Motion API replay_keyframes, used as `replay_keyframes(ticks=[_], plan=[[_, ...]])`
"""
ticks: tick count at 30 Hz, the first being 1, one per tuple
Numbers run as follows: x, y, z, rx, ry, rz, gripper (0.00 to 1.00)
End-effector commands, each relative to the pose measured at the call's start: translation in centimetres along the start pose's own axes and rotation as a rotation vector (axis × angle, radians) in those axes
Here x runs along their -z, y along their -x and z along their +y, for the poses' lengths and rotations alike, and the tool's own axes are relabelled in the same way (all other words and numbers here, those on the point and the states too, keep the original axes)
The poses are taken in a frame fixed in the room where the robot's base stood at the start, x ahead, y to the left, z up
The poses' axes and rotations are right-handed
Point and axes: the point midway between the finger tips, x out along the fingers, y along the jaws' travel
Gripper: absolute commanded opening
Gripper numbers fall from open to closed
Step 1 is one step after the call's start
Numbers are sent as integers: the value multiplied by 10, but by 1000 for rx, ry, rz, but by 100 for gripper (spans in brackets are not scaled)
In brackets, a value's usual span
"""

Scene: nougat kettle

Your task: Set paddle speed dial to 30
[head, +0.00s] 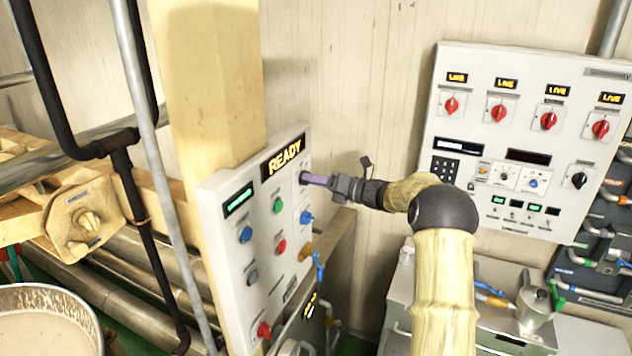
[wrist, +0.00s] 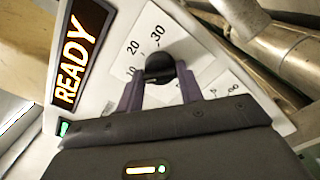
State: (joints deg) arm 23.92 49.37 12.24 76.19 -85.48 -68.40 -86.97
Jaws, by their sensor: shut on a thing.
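The paddle speed dial is a round black knob (wrist: 159,67) on a white plate, with the numbers 10, 20 and 30 printed around its left and upper side in the wrist view. My gripper (wrist: 160,80) is shut on this knob, with one purple finger on each side. I cannot tell which number the knob points to. In the head view my gripper (head: 308,179) reaches the upper right part of the white control panel (head: 222,217), and its fingers hide the knob there. The panel's display (head: 283,157) reads READY in orange.
A larger panel (head: 460,208) with red switches is on the wall at right. A kettle (head: 45,318) stands at lower left.

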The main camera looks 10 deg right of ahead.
Motion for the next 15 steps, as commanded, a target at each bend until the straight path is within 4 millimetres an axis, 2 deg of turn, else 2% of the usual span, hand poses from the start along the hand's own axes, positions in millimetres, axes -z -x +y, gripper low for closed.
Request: replay_keyframes(ticks=[8, 15], plan=[[2, 0, -2, 2, -77, 0, 14], [2, 0, -2, 3, -234, 0, 14]])
